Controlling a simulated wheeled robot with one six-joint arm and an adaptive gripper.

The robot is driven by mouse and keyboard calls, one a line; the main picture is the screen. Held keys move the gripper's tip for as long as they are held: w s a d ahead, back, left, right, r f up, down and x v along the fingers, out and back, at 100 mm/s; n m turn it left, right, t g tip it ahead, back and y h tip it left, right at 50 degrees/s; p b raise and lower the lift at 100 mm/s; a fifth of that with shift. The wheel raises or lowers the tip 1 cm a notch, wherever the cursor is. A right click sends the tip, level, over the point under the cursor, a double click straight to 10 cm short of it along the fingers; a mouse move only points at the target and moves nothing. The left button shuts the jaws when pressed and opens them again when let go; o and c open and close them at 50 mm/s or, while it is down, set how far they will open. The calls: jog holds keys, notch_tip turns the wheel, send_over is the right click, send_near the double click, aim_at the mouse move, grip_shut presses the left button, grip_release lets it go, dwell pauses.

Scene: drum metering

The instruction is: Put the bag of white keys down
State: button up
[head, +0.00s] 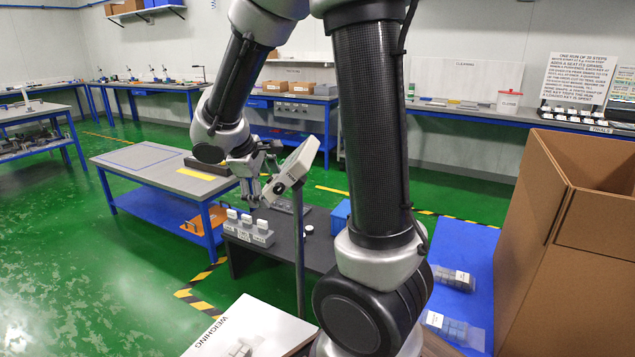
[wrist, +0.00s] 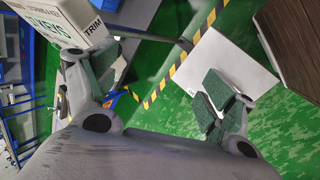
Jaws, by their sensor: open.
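My gripper (head: 256,185) hangs beside the tilted grey box on a post, above the dark bench. In the wrist view its two green-padded fingers (wrist: 158,95) stand wide apart with nothing between them. A small clear bag with grey-white pieces (head: 240,348) lies on the white board marked WEIGHING (head: 262,325), cut off by the lower picture edge. I cannot tell whether it is the bag of white keys. Two more labelled clear bags, one farther back (head: 454,278) and one nearer (head: 450,328), lie on the blue surface (head: 468,240); their pieces look grey.
The tilted grey box (head: 295,168) on its post is close to my gripper. A grey rack with white-topped pieces (head: 248,232) stands on the dark bench (head: 318,255). A large open cardboard box (head: 590,230) blocks the right. Green floor is clear at left.

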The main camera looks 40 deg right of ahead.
jog(key=s+r+m+t+y, duration=0.1)
jog(key=s+r+m+y, duration=0.1)
jog(key=s, duration=0.9)
jog(key=s+r+m+y, duration=0.3)
jog(key=s+r+m, duration=0.2)
jog(key=s, duration=0.5)
jog(key=shift+s+a+r+t, duration=0.3)
jog(key=shift+s+r+t, duration=0.1)
jog(key=shift+r, duration=0.55)
